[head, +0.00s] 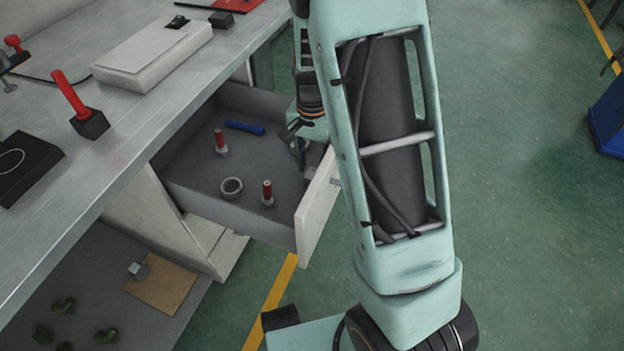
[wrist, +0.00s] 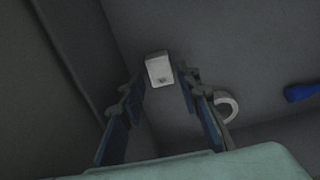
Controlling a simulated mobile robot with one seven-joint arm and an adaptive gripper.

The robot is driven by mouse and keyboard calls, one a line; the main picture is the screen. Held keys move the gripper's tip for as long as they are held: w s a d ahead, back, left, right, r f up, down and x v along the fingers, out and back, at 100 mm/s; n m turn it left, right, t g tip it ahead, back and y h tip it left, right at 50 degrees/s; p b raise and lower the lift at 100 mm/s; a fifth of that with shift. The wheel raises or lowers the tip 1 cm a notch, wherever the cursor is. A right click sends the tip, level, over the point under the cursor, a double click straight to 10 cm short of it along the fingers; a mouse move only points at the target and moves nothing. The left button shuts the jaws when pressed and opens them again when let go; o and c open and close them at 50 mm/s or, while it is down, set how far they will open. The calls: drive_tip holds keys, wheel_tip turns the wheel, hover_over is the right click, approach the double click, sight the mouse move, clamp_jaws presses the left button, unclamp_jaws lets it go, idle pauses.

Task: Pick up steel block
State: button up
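A small pale grey block, which looks like the steel block (wrist: 159,70), lies on the drawer floor in the wrist view. My gripper (wrist: 161,78) is open, with one finger on each side of the block and a narrow gap at both sides. I cannot tell how far the fingertips are above the floor. In the head view my gripper (head: 299,143) reaches down into the open drawer (head: 235,205), near its front panel. The block cannot be made out clearly there, behind the gripper and arm.
The drawer also holds a blue rod (head: 245,128), a metal ring (head: 231,187) and two red-handled pieces (head: 220,143) (head: 267,194). A ring (wrist: 228,106) lies close beside my right finger. Drawer walls and the worktop (head: 120,120) bound the space. A brown board (head: 162,284) lies on the lower shelf.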

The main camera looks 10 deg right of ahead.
sight(312, 173)
wheel_tip(312, 173, down, 3)
drive_tip(key=shift+f+b, duration=0.1)
drive_tip(key=shift+b, duration=0.4)
drive_tip(key=shift+a, duration=0.1)
clamp_jaws()
